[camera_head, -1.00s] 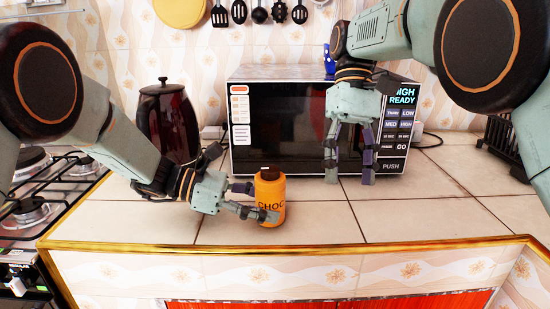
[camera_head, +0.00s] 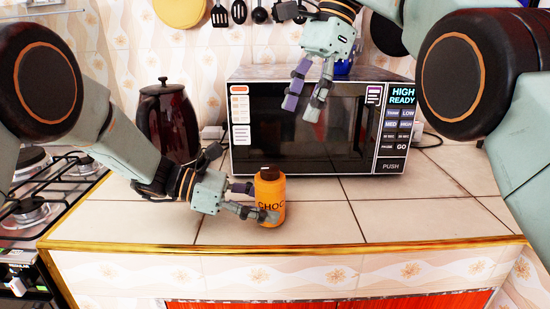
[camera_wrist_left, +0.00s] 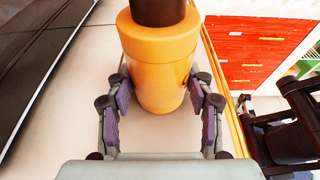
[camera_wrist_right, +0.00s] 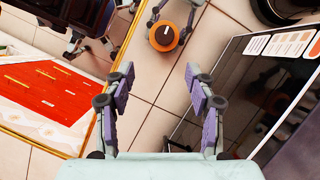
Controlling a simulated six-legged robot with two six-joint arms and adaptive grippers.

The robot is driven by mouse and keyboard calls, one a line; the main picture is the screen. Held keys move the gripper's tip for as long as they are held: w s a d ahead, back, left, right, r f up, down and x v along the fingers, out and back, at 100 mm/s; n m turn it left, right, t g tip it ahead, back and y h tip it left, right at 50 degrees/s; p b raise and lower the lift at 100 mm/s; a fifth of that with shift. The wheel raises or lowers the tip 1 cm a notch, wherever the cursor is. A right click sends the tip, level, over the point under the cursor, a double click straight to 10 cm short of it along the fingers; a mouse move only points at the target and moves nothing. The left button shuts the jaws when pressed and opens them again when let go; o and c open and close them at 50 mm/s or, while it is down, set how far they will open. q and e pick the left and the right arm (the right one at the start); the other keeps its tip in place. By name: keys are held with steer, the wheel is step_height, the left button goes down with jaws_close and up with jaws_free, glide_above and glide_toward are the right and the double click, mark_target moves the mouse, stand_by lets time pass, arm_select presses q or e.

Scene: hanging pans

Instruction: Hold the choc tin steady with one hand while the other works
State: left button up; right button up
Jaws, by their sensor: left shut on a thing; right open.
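The orange choc tin (camera_head: 270,190) with a dark lid stands upright on the tiled counter, in front of the microwave. It fills the upper middle of the left wrist view (camera_wrist_left: 160,60). My left gripper (camera_head: 256,202) is shut on the tin's sides, with one finger on each side. My right gripper (camera_head: 302,105) is open and empty, raised in front of the microwave's upper part, above and to the right of the tin. The right wrist view shows the tin from above (camera_wrist_right: 164,37), beyond my open right fingers.
The microwave (camera_head: 310,160) stands behind the tin. A dark red kettle (camera_head: 168,125) is at the back left, and a gas hob (camera_head: 35,205) is at the left. Utensils hang on the wall above. The counter (camera_head: 420,215) right of the tin is clear.

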mark_target(271, 168)
steer(key=shift+w+a+r+m, duration=0.1)
steer(key=shift+a+r+m, duration=0.25)
steer(key=shift+m, duration=0.35)
steer(key=shift+x, duration=5.95)
steer(key=shift+w, duration=0.1)
jaws_close()
steer(key=shift+n, duration=0.3)
steer(key=shift+w+a+n+g+h, duration=0.15)
steer(key=shift+n+g+h, duration=0.2)
steer(key=shift+n, duration=1)
steer(key=shift+w+a+n+g+h, duration=0.1)
steer(key=shift+n+g+h, duration=0.25)
steer(key=shift+n, duration=1)
steer(key=shift+d, duration=0.1)
